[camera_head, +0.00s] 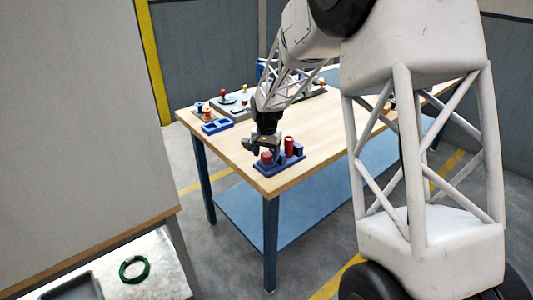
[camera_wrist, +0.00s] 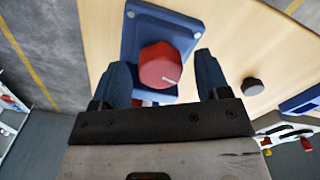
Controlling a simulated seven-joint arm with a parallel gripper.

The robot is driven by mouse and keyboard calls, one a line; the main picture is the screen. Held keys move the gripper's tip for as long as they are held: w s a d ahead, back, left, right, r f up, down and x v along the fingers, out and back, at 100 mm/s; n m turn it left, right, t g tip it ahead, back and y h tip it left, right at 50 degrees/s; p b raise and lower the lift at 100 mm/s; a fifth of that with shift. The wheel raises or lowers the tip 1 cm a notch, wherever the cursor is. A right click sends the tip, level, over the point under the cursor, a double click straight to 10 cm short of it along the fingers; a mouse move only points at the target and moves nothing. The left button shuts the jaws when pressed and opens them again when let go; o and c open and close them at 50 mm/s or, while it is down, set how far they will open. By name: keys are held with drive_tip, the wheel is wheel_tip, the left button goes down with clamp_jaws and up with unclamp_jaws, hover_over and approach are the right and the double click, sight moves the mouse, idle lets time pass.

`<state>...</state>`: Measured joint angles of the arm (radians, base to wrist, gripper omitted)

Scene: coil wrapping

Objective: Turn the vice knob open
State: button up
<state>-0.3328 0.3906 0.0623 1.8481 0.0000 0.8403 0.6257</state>
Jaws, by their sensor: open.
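The vice knob is red with a white mark line and sits on a blue base; it shows large in the wrist view (camera_wrist: 160,65) and small in the head view (camera_head: 266,157). The blue vice base (camera_head: 268,171) stands near the table's front corner, and its plate also shows in the wrist view (camera_wrist: 188,36). My gripper (camera_wrist: 162,76) is open, with one blue finger on either side of the knob. A gap shows between the right finger and the knob; the left finger looks close to it, and I cannot tell whether it touches.
A red cylinder (camera_head: 289,146) stands on the vice beside the knob. A dark round knob (camera_wrist: 252,86) lies to the right on the table. Blue trays and coloured knobs (camera_head: 217,126) stand at the table's back left. A green coil (camera_head: 134,269) lies on the surface at lower left.

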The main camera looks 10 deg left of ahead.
drive_tip(key=c, duration=0.9)
drive_tip(key=shift+n, duration=1.8)
